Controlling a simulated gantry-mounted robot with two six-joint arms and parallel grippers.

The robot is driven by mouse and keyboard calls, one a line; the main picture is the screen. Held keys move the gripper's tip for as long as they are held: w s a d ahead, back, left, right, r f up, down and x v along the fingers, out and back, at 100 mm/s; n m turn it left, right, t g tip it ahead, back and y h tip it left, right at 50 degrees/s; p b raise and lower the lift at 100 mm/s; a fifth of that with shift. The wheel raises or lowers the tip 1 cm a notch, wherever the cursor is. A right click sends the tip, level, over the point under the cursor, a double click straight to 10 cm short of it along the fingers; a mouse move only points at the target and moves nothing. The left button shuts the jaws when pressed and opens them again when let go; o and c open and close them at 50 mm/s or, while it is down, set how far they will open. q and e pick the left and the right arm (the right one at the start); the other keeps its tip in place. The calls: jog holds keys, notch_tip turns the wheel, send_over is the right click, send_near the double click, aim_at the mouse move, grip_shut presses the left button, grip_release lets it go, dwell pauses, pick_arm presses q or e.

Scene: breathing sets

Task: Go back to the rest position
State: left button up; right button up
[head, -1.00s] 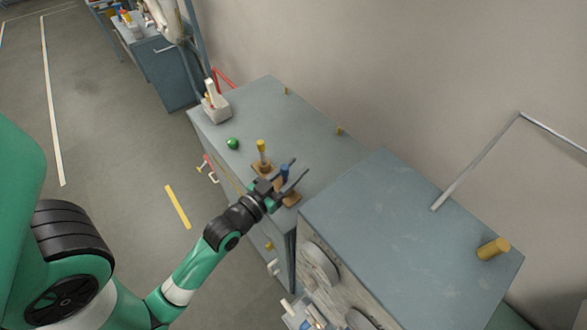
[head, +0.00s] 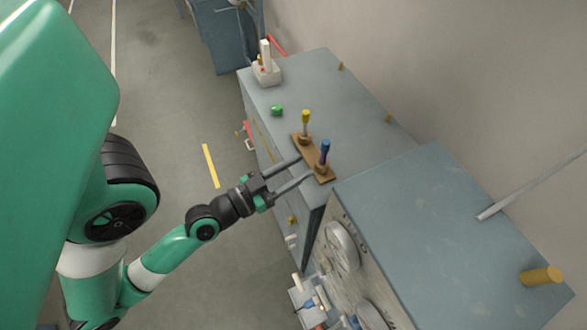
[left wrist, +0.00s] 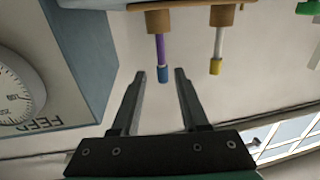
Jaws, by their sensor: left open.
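My left gripper (head: 306,168) is open and empty at the front edge of the low cabinet, its fingers pointing toward the wooden stand (head: 315,160). The stand holds a blue-topped tool (head: 325,150) and a yellow-topped tool (head: 305,118), both upright. In the left wrist view the scene looks upside down, with the blue-tipped tool (left wrist: 161,58) just beyond the fingertips and the yellow-tipped tool (left wrist: 217,50) to its right. My right gripper is not in view.
A green object (head: 277,110) and a white box (head: 267,72) stand farther back on the low cabinet top (head: 338,105). A taller cabinet (head: 430,215) with round dials on its front (head: 342,246) stands close right of my gripper. The floor (head: 190,100) at left is open.

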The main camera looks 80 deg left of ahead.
pick_arm(q)
jog(key=shift+s+d, duration=0.15)
jog(key=shift+s, duration=0.25)
dwell(0.3)
